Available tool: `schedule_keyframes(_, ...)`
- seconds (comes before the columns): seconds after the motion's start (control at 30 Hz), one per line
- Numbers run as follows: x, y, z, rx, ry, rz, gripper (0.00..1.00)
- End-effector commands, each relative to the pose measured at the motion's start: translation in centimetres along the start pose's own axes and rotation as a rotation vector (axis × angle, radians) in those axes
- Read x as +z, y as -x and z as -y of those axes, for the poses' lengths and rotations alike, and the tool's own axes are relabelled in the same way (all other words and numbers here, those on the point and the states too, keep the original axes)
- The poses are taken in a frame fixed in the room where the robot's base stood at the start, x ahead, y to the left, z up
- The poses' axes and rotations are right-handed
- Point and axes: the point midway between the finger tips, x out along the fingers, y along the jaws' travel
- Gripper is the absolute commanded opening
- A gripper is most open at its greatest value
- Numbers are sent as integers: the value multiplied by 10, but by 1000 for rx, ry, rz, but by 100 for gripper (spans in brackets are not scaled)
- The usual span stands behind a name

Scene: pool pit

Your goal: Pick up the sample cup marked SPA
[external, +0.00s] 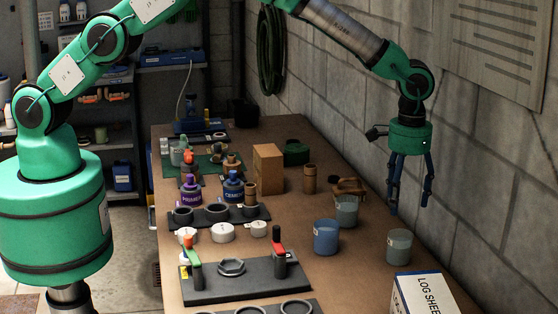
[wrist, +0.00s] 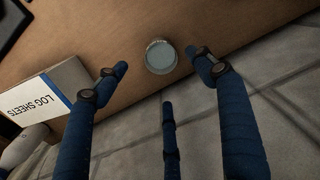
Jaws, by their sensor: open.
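Three cups stand on the table: a blue cup (external: 326,237), a grey-green cup (external: 346,211) behind it and a grey-green cup (external: 399,247) at the right edge beside the log sheets box. I cannot read SPA on any of them; the right cup has a small pale label. My gripper (external: 409,204) hangs with fingers pointing down, open and empty, above the table's right side near the wall. In the wrist view one grey-green cup (wrist: 161,58) is seen from above, just beyond and between the spread blue fingertips (wrist: 160,72), apart from them.
A LOG SHEETS box (external: 420,295) stands at the front right, close to the right cup. The block wall (external: 480,190) runs along the table's right side.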

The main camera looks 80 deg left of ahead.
Motion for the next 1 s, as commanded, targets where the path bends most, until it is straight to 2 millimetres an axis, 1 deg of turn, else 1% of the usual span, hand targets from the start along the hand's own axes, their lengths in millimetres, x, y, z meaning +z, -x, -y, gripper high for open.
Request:
schedule_keyframes(0.27,0,-1,0,0,0,0,69)
schedule_keyframes(0.43,0,-8,1,-1,0,1,69)
schedule_keyframes(0.57,1,-24,1,-2,0,3,69)
schedule_keyframes(0.9,0,-72,0,0,0,1,69)
schedule_keyframes(1.0,0,-80,0,0,0,1,69)
